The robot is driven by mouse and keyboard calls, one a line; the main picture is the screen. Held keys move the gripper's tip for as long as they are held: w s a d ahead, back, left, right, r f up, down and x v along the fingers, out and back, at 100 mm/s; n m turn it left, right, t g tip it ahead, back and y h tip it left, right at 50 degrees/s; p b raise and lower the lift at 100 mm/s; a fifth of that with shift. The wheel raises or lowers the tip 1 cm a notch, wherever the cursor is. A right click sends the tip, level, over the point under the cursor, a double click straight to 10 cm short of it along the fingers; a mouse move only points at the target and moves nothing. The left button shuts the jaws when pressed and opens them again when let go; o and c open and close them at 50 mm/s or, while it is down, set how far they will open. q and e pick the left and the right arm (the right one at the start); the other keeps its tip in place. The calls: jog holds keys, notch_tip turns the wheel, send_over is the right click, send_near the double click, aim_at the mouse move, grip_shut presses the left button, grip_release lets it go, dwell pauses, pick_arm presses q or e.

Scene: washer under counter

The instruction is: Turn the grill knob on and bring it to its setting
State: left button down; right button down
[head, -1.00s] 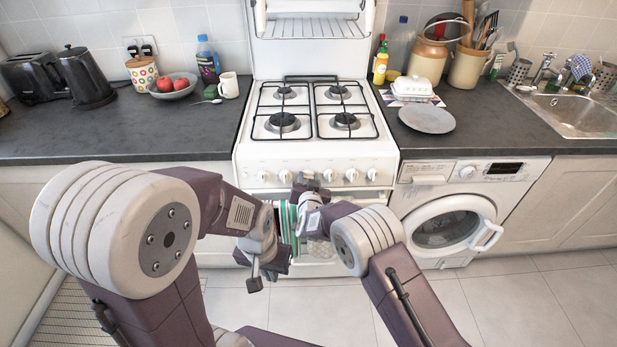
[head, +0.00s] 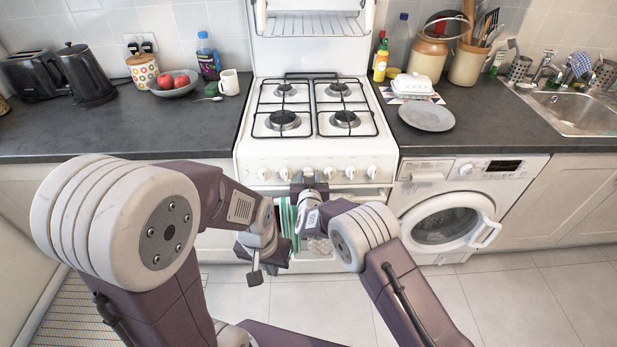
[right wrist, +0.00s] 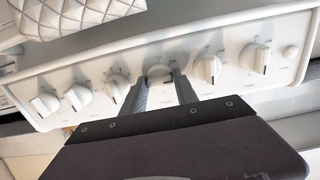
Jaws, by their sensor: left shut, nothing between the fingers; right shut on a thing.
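The white cooker's front panel (head: 347,186) carries a row of white knobs. My right gripper (head: 309,181) is at the panel, around the third knob from the left in the head view. In the right wrist view its two grey fingers (right wrist: 160,84) are closed on that knob (right wrist: 160,73), one on each side. The knob's face is partly hidden, and its label is too small to read. My left gripper (head: 254,278) hangs low in front of the cooker, shut and empty, apart from the knobs.
Other knobs stand close on both sides, such as this one (right wrist: 207,68). A striped towel (head: 287,222) hangs below the panel. The hob (head: 315,108) is bare of pans. A washing machine (head: 447,215) stands to the right.

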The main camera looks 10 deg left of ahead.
jog(key=c, duration=0.9)
grip_release()
jog(key=shift+c, duration=0.2)
jog(key=shift+s, duration=0.1)
jog(key=v, duration=0.9)
jog(key=shift+b, duration=0.4)
